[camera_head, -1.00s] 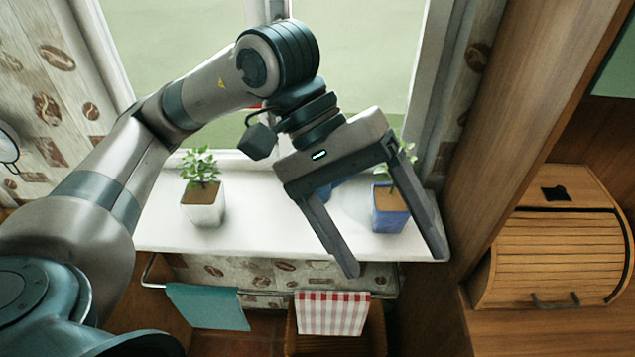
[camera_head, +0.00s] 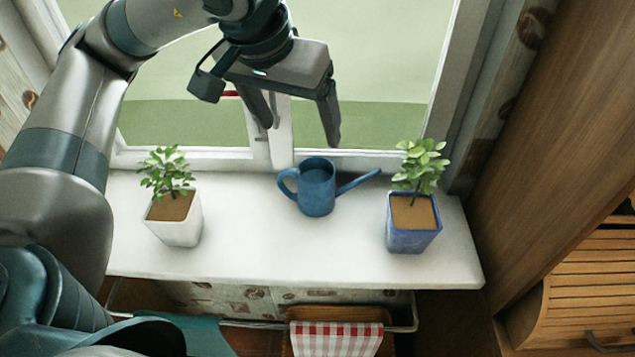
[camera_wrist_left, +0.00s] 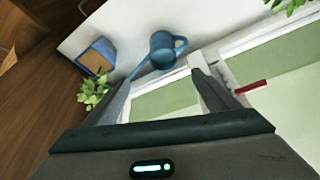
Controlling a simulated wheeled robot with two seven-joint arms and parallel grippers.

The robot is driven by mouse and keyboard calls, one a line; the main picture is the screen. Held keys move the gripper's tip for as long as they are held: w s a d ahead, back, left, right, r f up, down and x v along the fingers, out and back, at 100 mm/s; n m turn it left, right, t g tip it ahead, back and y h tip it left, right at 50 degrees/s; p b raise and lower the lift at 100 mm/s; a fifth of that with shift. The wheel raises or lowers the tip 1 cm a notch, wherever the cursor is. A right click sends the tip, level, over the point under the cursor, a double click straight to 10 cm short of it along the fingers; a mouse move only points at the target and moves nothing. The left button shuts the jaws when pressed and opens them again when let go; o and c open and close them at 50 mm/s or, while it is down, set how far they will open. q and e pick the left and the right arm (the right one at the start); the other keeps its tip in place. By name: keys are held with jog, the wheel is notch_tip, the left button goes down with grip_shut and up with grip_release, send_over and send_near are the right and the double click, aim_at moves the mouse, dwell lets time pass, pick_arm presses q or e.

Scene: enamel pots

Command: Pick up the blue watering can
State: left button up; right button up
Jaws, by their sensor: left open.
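The blue watering can (camera_head: 317,188) stands upright on the white windowsill (camera_head: 270,250), near its back edge by the window. Its handle is on the left and its spout points right. It also shows in the left wrist view (camera_wrist_left: 162,50), beyond my fingertips. My left gripper (camera_head: 303,135) is open and empty, above and behind the can in front of the window, with its fingers pointing down. It does not touch the can. In the left wrist view the two fingers (camera_wrist_left: 161,82) are spread apart. My right gripper is not in view.
A white pot (camera_head: 180,222) with a green plant stands left of the can. A blue pot (camera_head: 412,228) with a plant stands to the right. A red checked towel (camera_head: 336,338) hangs below the sill. A wooden roll-top box (camera_head: 580,285) is at the right. The sill's front middle is clear.

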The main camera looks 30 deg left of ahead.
pick_arm(q)
jog(key=p+x, duration=0.2)
jog(key=x, duration=1)
jog(key=shift+w+a, duration=0.25)
jog(key=shift+a, duration=0.15)
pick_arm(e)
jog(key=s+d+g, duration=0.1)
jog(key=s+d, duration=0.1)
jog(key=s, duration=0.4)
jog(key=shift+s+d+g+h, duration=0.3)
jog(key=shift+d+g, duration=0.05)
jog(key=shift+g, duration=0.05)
pick_arm(q)
jog(key=shift+r, duration=0.1)
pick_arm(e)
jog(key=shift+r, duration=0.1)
pick_arm(q)
jog(key=shift+p, duration=0.3)
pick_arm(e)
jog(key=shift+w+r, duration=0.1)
